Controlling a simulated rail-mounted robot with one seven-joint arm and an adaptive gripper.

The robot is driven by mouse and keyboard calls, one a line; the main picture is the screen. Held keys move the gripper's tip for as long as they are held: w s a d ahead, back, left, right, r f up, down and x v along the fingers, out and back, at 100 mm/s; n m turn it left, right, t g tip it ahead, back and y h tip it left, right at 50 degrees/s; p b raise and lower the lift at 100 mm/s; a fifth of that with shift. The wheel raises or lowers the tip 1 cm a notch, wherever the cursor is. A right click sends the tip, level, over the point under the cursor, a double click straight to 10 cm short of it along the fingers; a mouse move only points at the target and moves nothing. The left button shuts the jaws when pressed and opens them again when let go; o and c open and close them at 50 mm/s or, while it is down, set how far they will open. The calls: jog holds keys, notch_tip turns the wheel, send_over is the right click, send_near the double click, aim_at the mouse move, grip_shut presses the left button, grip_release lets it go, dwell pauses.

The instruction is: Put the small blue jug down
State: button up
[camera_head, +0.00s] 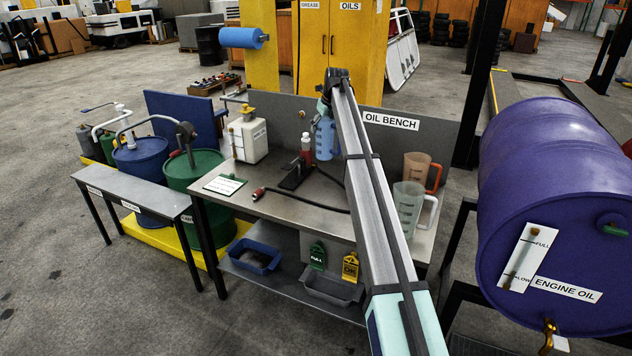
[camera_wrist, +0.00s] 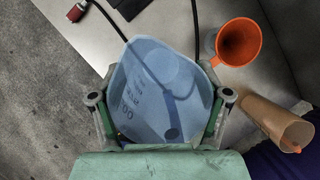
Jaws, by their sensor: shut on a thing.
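The small blue jug (camera_head: 326,138) is in the middle of the head view, above the back part of the oil bench and left of my arm. It fills the middle of the wrist view (camera_wrist: 165,85), with dark markings on its side. My gripper (camera_wrist: 164,104) is shut on it, one finger at each side. In the head view my arm hides part of the jug and the bench behind it. I cannot tell whether the jug's base touches the bench top (camera_head: 290,200).
An orange funnel (camera_wrist: 239,42) and an amber jug (camera_wrist: 272,115) stand close right of the gripper in the wrist view. A clear jug (camera_head: 408,207), a white container (camera_head: 248,138) and a black hose (camera_head: 315,209) are on the bench.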

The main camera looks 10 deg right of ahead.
aim_at(329, 153)
notch_tip(329, 153, down, 19)
jog(key=p, duration=0.5)
jog(key=shift+f+p, duration=0.2)
jog(key=shift+p, duration=0.2)
jog(key=shift+f, duration=0.15)
jog(key=o, duration=1.1)
jog(key=shift+o, duration=0.2)
jog(key=b+v, duration=0.3)
jog(key=v, duration=0.8)
jog(key=shift+b, duration=0.3)
jog(key=shift+s+d+r, duration=0.1)
jog(key=shift+s+r, duration=0.1)
jog(key=shift+r, duration=0.45)
jog(key=c, duration=1)
